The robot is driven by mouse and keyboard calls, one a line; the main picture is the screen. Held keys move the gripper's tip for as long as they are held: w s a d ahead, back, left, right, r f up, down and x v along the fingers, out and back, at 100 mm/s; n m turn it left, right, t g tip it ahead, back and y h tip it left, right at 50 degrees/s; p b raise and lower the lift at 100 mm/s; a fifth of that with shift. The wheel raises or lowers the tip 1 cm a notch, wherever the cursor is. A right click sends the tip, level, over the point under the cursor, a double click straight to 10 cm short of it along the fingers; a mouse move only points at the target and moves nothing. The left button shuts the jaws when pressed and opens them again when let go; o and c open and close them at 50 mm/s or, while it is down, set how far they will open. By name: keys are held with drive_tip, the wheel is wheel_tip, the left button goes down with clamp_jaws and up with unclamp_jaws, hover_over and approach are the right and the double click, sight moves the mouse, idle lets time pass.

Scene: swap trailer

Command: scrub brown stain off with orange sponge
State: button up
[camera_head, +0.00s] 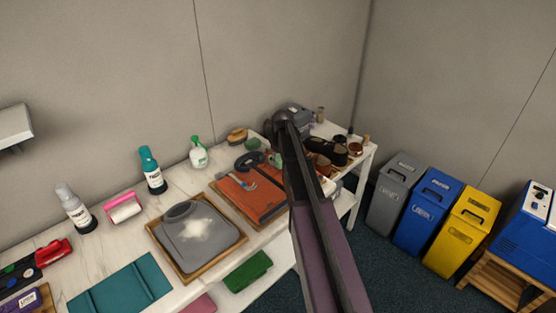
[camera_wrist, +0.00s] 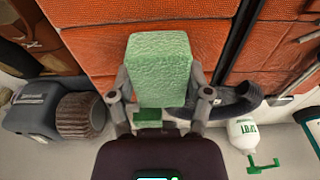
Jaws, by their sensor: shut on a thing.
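In the wrist view my gripper (camera_wrist: 160,98) is shut on a pale green, rough-textured block (camera_wrist: 158,66), like a sponge. The block is over an orange-brown leather-like surface (camera_wrist: 95,45); I cannot tell whether they touch. In the head view this orange-brown item (camera_head: 250,195) lies on a wooden tray, partly behind my arm. My gripper is hard to make out there. I cannot make out an orange sponge or a distinct brown stain.
A grey garment (camera_head: 195,232) with a whitish patch lies on another tray. A green-and-white spray bottle (camera_head: 198,152), a tan brush (camera_head: 237,135) and a teal-capped bottle (camera_head: 151,170) stand along the back. Dark shoes (camera_head: 335,148) sit at right. Grey, blue and yellow bins stand beyond.

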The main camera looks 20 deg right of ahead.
sight(277, 156)
drive_tip(key=shift+r+p, duration=2.4)
drive_tip(key=shift+r, duration=0.25)
drive_tip(key=shift+r+p, duration=1.5)
drive_tip(key=shift+a, duration=0.15)
